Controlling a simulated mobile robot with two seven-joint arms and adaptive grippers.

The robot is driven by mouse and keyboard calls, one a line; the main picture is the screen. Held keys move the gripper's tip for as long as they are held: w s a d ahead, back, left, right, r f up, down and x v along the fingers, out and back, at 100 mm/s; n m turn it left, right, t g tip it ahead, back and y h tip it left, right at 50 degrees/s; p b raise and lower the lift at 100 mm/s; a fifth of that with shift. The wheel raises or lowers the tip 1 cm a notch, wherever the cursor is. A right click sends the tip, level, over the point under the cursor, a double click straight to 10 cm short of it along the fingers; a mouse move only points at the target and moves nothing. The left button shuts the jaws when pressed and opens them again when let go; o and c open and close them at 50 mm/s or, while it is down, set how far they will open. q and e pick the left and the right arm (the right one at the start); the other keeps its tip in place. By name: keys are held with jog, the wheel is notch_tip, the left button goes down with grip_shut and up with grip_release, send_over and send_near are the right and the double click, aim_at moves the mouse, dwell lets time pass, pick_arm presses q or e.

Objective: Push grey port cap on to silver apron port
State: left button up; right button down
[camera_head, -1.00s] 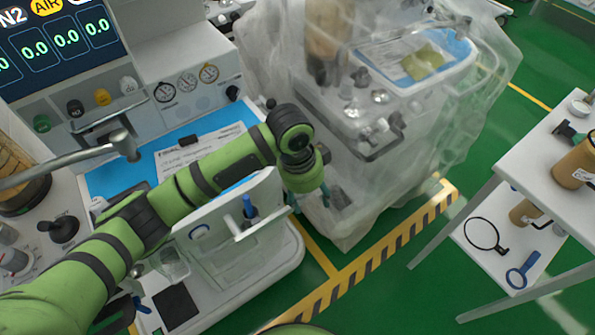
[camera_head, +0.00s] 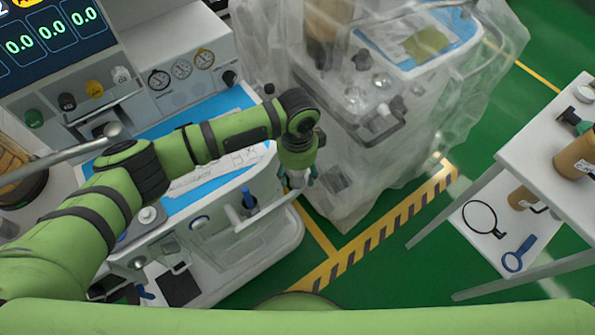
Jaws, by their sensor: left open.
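My left gripper (camera_head: 298,181) hangs open, pointing down, off the right front corner of the near cart's white apron (camera_head: 262,238). A small pale patch shows between its fingers; I cannot tell whether it is part of the gripper. A round silver-grey fitting (camera_head: 138,264) shows on the apron's front, left of the gripper. A round pale knob (camera_head: 148,214) sits above it. I cannot tell for certain which is the silver apron port, and I cannot make out the grey port cap. My right gripper is out of view.
A plastic-wrapped cart (camera_head: 345,130) stands close beyond my left gripper. A blue-handled item (camera_head: 248,200) stands in the apron's tray. A metal arm (camera_head: 60,160) crosses the left side. A white side table (camera_head: 540,150) stands right, with open green floor (camera_head: 385,255) between.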

pick_arm(q)
jog(key=c, duration=1.1)
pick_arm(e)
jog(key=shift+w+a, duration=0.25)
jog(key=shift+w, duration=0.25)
pick_arm(q)
jog(key=shift+r, duration=0.1)
jog(key=shift+c, duration=0.2)
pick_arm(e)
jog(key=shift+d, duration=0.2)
